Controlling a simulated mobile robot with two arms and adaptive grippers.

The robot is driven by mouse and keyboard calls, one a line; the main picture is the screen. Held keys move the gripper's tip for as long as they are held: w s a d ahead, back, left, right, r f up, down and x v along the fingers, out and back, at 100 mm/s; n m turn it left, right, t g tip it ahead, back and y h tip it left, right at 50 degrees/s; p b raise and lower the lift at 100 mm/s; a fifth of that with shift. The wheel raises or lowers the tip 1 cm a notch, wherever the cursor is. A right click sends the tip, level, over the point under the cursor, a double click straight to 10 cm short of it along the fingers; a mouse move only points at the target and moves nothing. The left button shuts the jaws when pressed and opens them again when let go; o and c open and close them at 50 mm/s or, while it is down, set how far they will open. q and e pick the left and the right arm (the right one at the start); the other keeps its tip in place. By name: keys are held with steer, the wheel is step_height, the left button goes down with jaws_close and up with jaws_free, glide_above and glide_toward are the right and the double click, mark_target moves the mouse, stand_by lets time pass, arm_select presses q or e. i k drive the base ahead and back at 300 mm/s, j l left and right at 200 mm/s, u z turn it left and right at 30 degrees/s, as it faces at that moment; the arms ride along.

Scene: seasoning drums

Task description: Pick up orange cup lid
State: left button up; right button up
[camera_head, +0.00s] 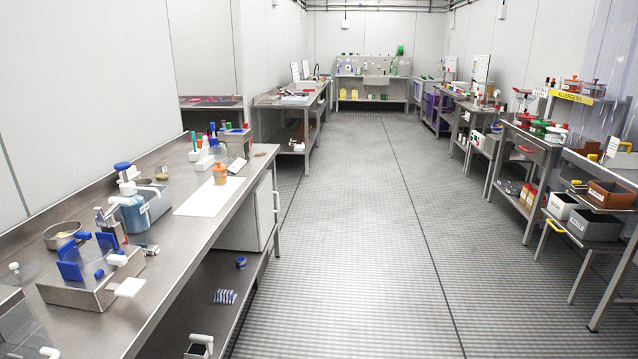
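A small cup with an orange lid (220,168) stands upright on a white sheet (208,196) on the left steel workbench. The cup below the lid looks pale tan. Other orange-topped containers (571,82) stand on the upper shelf at the far right; I cannot tell whether they are cups. Neither of my grippers shows in the head view.
The left workbench (185,235) also holds a blue pump container (130,212), a metal box with blue parts (95,285), a steel bowl (62,236) and bottles behind the cup. The aisle floor (365,230) is clear. Shelves with bins (612,194) line the right.

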mark_target(218, 169)
steer(key=i+u, duration=0.1)
steer(key=i, duration=0.5)
steer(key=i+l, duration=0.1)
steer(key=i, duration=0.5)
steer(key=i+l+u, duration=0.15)
steer(key=i, duration=0.4)
